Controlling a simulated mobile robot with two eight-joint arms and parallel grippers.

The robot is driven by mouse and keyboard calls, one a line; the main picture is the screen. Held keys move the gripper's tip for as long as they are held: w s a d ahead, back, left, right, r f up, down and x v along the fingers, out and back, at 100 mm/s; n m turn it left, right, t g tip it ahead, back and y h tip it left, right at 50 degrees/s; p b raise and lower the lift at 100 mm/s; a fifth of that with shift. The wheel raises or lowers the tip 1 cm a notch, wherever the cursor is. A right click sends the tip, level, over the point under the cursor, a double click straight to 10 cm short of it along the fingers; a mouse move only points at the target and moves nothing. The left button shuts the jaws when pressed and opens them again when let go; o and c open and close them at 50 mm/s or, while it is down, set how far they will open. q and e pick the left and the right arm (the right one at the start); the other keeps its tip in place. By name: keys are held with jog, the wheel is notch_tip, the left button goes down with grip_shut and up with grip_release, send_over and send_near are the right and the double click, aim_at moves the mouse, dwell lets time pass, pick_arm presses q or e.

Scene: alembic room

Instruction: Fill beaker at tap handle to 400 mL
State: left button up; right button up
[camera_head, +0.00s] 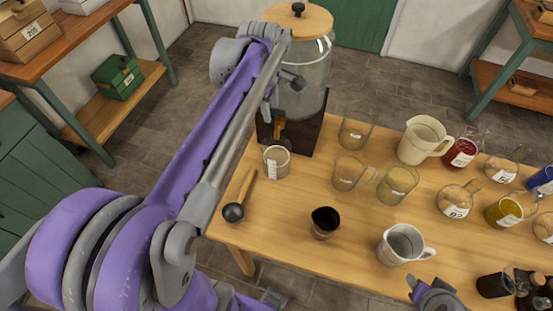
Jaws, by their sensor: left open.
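A clear beaker (277,163) with white markings stands upright on the wooden table, just in front of a large glass dispenser (308,75) with a wooden lid. The beaker is below the brass-coloured tap (280,128), whose handle is mostly hidden by my arm. The liquid level in the beaker is too small to tell. My left gripper (277,103) is open at the dispenser's front, above the tap; contact with the handle cannot be told. Part of my right arm's end (437,294) shows at the bottom edge, its fingers unclear.
Glass beakers (349,172), a cream jug (425,140), a grey jug (402,244) and several flasks crowd the right. Bare table lies between ladle and cup.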

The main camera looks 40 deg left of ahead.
pick_arm(q)
jog(key=o, duration=0.5)
jog(key=shift+s, duration=0.1)
jog(key=shift+o, duration=0.2)
jog(key=shift+r, duration=0.1)
pick_arm(e)
jog(key=shift+s, duration=0.1)
pick_arm(q)
jog(key=shift+c, duration=1)
jog(key=shift+r, duration=0.15)
pick_arm(e)
jog(key=shift+r, duration=0.2)
pick_arm(q)
jog(key=shift+w+r+p, duration=0.2)
jog(key=shift+r+p, duration=1.65)
jog(key=shift+r, duration=1.55)
jog(key=shift+c, duration=0.2)
pick_arm(e)
notch_tip(320, 180, up, 5)
jog(key=w, duration=0.3)
jog(key=shift+r+t, duration=0.15)
jog(key=shift+t, duration=0.15)
jog(key=shift+s, duration=0.1)
